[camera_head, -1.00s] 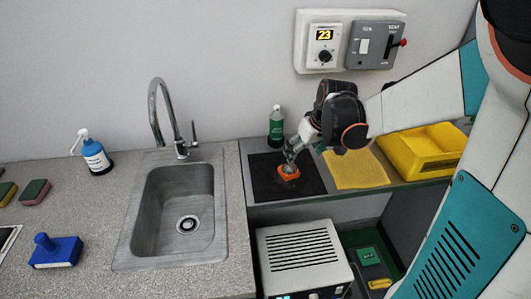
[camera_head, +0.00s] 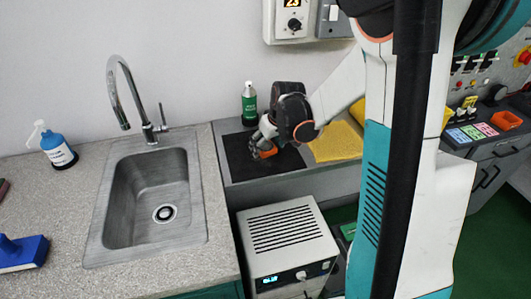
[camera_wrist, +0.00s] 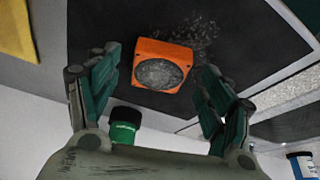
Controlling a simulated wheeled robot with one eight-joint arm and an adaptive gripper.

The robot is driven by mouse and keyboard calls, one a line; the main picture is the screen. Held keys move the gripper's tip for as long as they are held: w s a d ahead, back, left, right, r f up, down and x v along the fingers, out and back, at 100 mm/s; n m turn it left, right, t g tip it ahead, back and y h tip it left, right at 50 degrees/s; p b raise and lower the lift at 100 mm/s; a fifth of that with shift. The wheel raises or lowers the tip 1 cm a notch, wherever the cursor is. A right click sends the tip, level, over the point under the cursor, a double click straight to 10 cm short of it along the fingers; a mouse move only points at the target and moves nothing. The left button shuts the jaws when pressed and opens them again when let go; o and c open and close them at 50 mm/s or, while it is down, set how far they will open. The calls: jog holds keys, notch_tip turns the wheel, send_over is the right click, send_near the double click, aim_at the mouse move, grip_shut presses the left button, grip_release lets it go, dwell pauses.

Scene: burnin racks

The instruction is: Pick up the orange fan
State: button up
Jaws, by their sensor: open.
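The orange fan (camera_head: 269,153) lies on the black mat (camera_head: 240,168) on the grey bench right of the sink. In the wrist view the fan (camera_wrist: 145,50) is a small orange block with a round grey grille. My gripper (camera_head: 264,142) is right at the fan in the head view and partly hides it. In the wrist view the green fingers of my gripper (camera_wrist: 160,68) are spread, one on each side of the fan, with gaps on both sides. Whether the fingertips reach down to the mat I cannot tell.
A green bottle (camera_head: 249,104) stands behind the mat, close to my gripper. A yellow cloth (camera_head: 336,142) lies to the right. The sink (camera_head: 152,205) is to the left, and a white vented box (camera_head: 286,236) stands below the bench front.

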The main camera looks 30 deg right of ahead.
jog(key=shift+w+f, duration=0.15)
jog(key=shift+f, duration=0.3)
jog(key=c, duration=1.1)
jog(key=shift+r, duration=0.1)
jog(key=shift+c, duration=0.2)
